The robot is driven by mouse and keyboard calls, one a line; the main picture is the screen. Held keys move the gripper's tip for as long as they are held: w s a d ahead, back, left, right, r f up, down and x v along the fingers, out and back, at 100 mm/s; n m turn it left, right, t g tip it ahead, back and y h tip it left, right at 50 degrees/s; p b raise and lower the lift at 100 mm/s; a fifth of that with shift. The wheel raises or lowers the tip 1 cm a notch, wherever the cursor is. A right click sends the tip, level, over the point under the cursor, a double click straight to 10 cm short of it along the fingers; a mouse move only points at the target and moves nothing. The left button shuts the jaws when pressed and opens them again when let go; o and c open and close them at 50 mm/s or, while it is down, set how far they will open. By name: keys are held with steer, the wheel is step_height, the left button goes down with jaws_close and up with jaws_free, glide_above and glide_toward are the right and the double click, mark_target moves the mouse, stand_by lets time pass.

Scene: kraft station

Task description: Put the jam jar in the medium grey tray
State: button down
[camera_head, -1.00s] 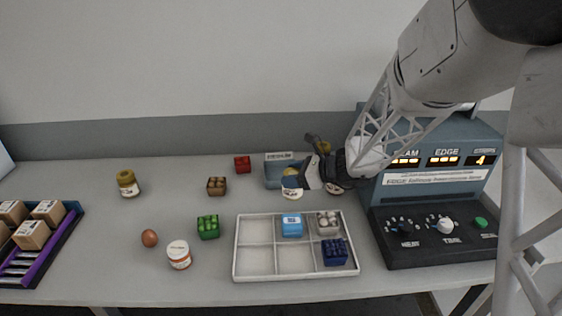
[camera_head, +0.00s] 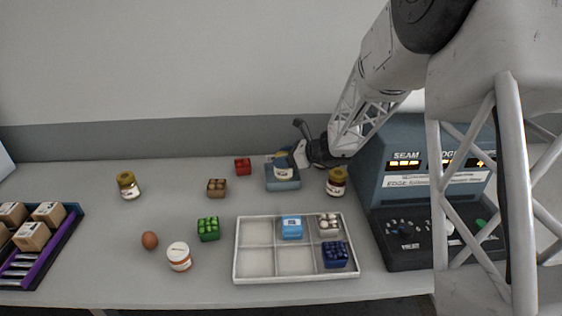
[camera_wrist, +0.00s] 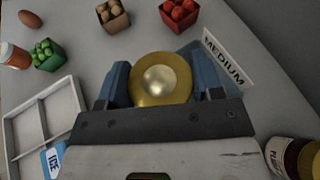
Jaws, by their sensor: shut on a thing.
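My gripper (camera_head: 292,160) is shut on a gold-lidded jar (camera_head: 283,171) with a pale label. I cannot read the label or tell the contents, so I cannot confirm that it is the jam jar. The jar is upright, over or inside the small blue-grey tray (camera_head: 284,185) at the back of the table. Whether the jar touches the tray floor is hidden.
A dark jar with a gold lid (camera_head: 337,182) stands close right of the tray, and a red carton (camera_head: 243,166) to its left. A white compartment tray (camera_head: 254,263) lies in front. The control console (camera_head: 400,238) is at right. Another gold-lidded jar (camera_head: 128,186) stands far left.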

mark_target(281, 152)
steer(key=shift+w+a+f, duration=0.1)
steer(key=shift+w+a, duration=0.05)
steer(key=shift+w, duration=0.75)
steer(key=shift+w+a, duration=0.15)
steer(key=shift+w, duration=0.75)
steer(key=shift+f, duration=1.75)
steer(key=shift+f, duration=0.1)
steer(key=shift+c, duration=1.3)
jaws_free()
